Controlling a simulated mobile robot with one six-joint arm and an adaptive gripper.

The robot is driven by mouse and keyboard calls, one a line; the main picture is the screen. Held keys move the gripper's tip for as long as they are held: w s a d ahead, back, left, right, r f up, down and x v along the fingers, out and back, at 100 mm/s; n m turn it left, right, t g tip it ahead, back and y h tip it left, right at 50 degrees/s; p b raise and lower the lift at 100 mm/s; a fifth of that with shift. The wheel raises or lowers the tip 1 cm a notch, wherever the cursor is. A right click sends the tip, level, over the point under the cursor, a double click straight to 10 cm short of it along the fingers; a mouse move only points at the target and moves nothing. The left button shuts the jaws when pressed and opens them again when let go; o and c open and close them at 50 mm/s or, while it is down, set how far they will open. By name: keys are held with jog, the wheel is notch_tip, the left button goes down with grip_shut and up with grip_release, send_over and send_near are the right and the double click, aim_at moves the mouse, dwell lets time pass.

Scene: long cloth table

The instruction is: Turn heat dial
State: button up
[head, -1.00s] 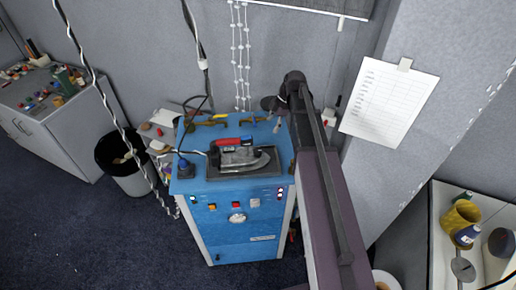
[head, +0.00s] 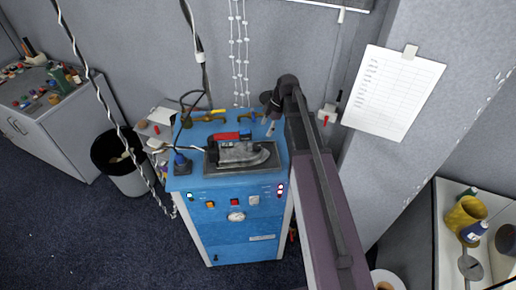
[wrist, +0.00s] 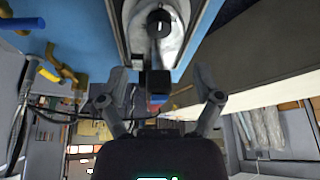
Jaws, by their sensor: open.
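A round white dial or gauge (head: 236,216) is on the machine's front. My gripper (head: 268,122) is above the machine's back right corner, apart from the iron. In the wrist view its fingers (wrist: 160,78) are spread, with nothing held.
Brass fittings (head: 205,116) stand along the machine's back edge. A blue bottle-like item (head: 181,163) stands at its left. A twisted cord (head: 105,95) hangs at left. A black bin (head: 120,160) stands beside the machine. A paper sheet (head: 392,92) is on the wall.

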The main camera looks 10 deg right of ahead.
aim_at(258, 146)
jog(key=shift+b+x, duration=3.85)
jog(key=shift+x, duration=0.65)
jog(key=c, duration=1.1)
jog(key=shift+d, duration=0.15)
jog(key=shift+c, duration=0.2)
jog(key=shift+s, duration=0.1)
